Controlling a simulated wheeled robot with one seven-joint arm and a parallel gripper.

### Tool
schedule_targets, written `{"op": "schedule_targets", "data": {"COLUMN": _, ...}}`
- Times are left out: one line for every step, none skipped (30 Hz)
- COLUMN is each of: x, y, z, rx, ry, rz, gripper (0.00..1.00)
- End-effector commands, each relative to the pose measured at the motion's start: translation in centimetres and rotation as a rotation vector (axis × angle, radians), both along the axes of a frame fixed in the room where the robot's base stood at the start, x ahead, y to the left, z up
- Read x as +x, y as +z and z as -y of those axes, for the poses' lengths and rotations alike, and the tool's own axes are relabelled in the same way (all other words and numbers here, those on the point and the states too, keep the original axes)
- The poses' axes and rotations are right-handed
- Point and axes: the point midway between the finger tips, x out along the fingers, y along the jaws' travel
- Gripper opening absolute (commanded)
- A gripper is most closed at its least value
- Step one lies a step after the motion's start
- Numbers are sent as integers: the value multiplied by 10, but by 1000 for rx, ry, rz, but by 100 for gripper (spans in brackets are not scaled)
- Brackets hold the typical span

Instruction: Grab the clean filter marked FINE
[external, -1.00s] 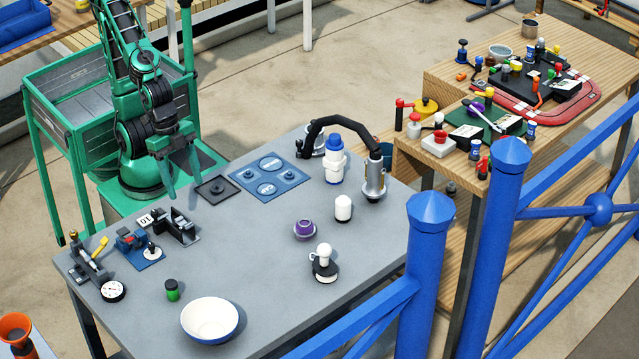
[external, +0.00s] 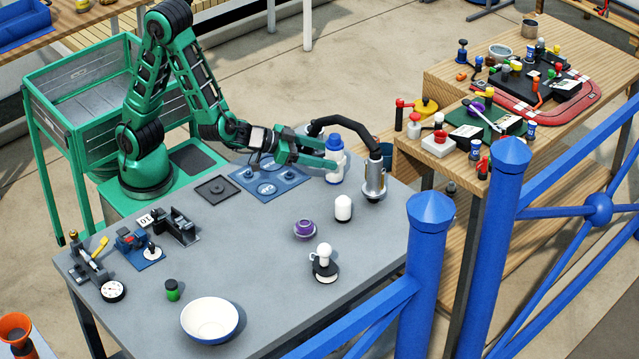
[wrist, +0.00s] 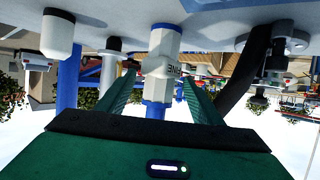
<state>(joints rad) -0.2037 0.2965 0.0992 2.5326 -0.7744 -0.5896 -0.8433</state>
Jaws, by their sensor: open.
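The filter marked FINE (external: 335,172) is a white upright canister with a blue cap, standing on the grey table near its far edge. My gripper (external: 331,156) is at the filter, its two green fingers open and level. In the wrist view, which is upside down, the white filter (wrist: 160,65) shows dark letters that look like FINE on its side. It stands between the open fingers of my gripper (wrist: 158,80). Visible gaps suggest the fingers are apart from it. Part of the filter is hidden behind a finger in the external view.
A black curved hose with a metal nozzle (external: 375,182) arches close beside and behind the filter. A white capped canister (external: 343,208) and a purple cup (external: 305,229) stand nearer. A blue plate (external: 262,189) lies left, under my arm. The table's middle is clear.

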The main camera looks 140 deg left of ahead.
Motion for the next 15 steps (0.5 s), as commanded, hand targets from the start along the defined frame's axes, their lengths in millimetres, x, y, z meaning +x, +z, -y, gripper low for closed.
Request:
{"op": "schedule_targets", "data": {"x": 0, "y": -6, "z": 0, "rx": 1, "ry": -1, "rz": -3, "gripper": 60}}
{"op": "schedule_targets", "data": {"x": 0, "y": -8, "z": 0, "rx": 1, "ry": -1, "rz": -3, "gripper": 60}}
{"op": "schedule_targets", "data": {"x": 0, "y": -10, "z": 0, "rx": 0, "ry": -1, "rz": -2, "gripper": 60}}
{"op": "schedule_targets", "data": {"x": 0, "y": -12, "z": 0, "rx": 1, "ry": 0, "rz": -1, "gripper": 60}}
{"op": "schedule_targets", "data": {"x": 1, "y": -13, "z": -1, "rx": 0, "ry": 0, "rz": 0, "gripper": 60}}
{"op": "schedule_targets", "data": {"x": 2, "y": -15, "z": -3, "rx": 0, "ry": 0, "rz": 0, "gripper": 60}}
{"op": "schedule_targets", "data": {"x": 3, "y": -16, "z": -5, "rx": 0, "ry": 0, "rz": 0, "gripper": 60}}
{"op": "schedule_targets", "data": {"x": 5, "y": -16, "z": -7, "rx": 1, "ry": -1, "rz": 1, "gripper": 60}}
{"op": "schedule_targets", "data": {"x": 7, "y": -17, "z": -9, "rx": 0, "ry": -1, "rz": 2, "gripper": 60}}
{"op": "schedule_targets", "data": {"x": 8, "y": -18, "z": -11, "rx": 0, "ry": 0, "rz": 2, "gripper": 60}}
{"op": "schedule_targets", "data": {"x": 8, "y": -19, "z": -12, "rx": 0, "ry": 0, "rz": 2, "gripper": 60}}
{"op": "schedule_targets", "data": {"x": 10, "y": -20, "z": -15, "rx": -1, "ry": 1, "rz": 2, "gripper": 60}}
{"op": "schedule_targets", "data": {"x": 11, "y": -22, "z": -18, "rx": 0, "ry": 1, "rz": 0, "gripper": 60}}
{"op": "schedule_targets", "data": {"x": 13, "y": -23, "z": -21, "rx": 0, "ry": 1, "rz": 0, "gripper": 60}}
{"op": "schedule_targets", "data": {"x": 17, "y": -26, "z": -26, "rx": -1, "ry": 3, "rz": 1, "gripper": 60}}
